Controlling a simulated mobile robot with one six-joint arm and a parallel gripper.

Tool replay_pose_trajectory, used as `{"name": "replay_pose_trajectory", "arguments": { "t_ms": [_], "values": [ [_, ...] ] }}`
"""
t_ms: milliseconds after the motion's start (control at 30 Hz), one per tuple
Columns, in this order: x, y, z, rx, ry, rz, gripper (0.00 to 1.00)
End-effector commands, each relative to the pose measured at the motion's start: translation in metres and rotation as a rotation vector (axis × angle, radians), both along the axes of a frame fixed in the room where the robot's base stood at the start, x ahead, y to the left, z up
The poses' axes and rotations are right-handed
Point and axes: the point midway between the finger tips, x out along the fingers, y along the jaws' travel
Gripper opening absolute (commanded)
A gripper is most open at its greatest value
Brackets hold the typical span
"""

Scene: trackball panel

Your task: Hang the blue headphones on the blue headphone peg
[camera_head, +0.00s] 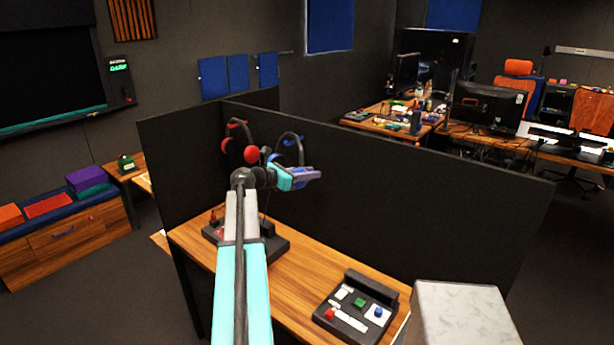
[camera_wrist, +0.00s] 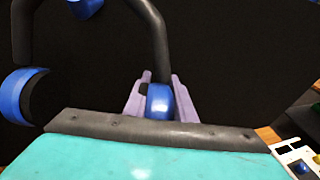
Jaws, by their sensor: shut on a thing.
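The blue headphones have a dark arched band (camera_head: 290,134) with blue ear cups, and stand upright in front of the dark partition. My gripper (camera_wrist: 158,97), with purple fingers, is shut on their right ear cup in the wrist view. It also shows in the head view (camera_head: 306,176). The left ear cup (camera_wrist: 22,96) hangs free. A blue round piece, which looks like the blue peg (camera_wrist: 85,7), shows between the two sides of the band. The top of the band is out of the wrist view, so I cannot tell whether it touches the peg.
Red headphones (camera_head: 250,153) hang on the partition (camera_head: 400,190) just left of the blue ones. Below is a wooden desk (camera_head: 290,290) with a trackball panel (camera_head: 345,320) at right and a dark base with a red stick (camera_head: 213,217) at left.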

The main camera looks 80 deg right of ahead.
Motion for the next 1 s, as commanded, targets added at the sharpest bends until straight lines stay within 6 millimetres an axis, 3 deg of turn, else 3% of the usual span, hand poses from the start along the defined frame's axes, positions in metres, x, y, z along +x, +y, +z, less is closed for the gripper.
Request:
{"name": "replay_pose_trajectory", "arguments": {
  "t_ms": [367,1000],
  "values": [
    [-0.005,-0.011,-0.006,-0.001,-0.001,0.001,0.00],
    [-0.007,-0.012,-0.009,-0.002,0.000,0.001,0.00]
  ]
}}
